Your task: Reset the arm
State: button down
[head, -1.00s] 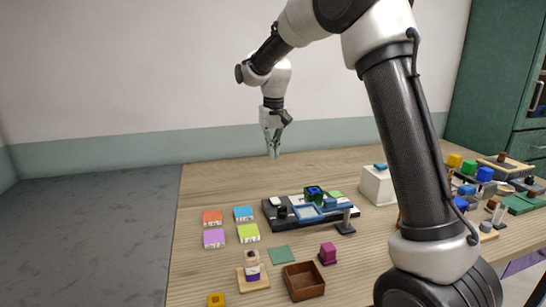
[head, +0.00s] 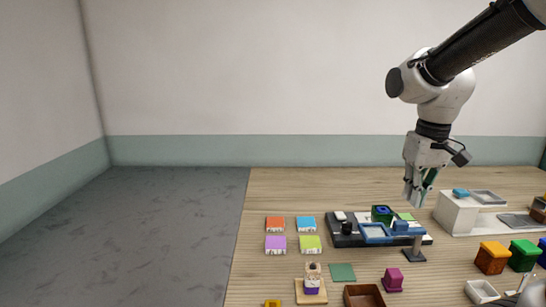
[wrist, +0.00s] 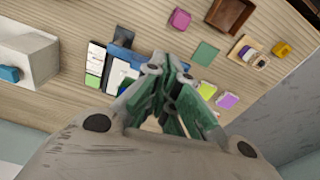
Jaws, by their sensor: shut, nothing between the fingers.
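My gripper (head: 415,197) hangs from my arm above the back part of the wooden table, pointing down. Its fingers are together with nothing between them. In the wrist view my gripper (wrist: 172,70) shows its grey and green fingers closed, with the table below. Below and in front of it in the head view is a black tray (head: 340,240) with a blue frame (head: 376,233), a green box and small blocks. The fingers hide part of this tray in the wrist view.
A white box (head: 456,214) with a blue piece on top stands right of the gripper. A brown tray (head: 364,296), a magenta block (head: 392,280) and a green square (head: 342,272) are nearer. The grey floor lies left of the table.

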jog(key=s+d+r+m+t, duration=0.1)
jog(key=s+d+r+t, duration=0.2)
jog(key=s, duration=0.9)
jog(key=shift+s+d+r+m+t, duration=0.2)
jog(key=shift+d+m+t, duration=0.1)
jog(key=shift+d, duration=0.55)
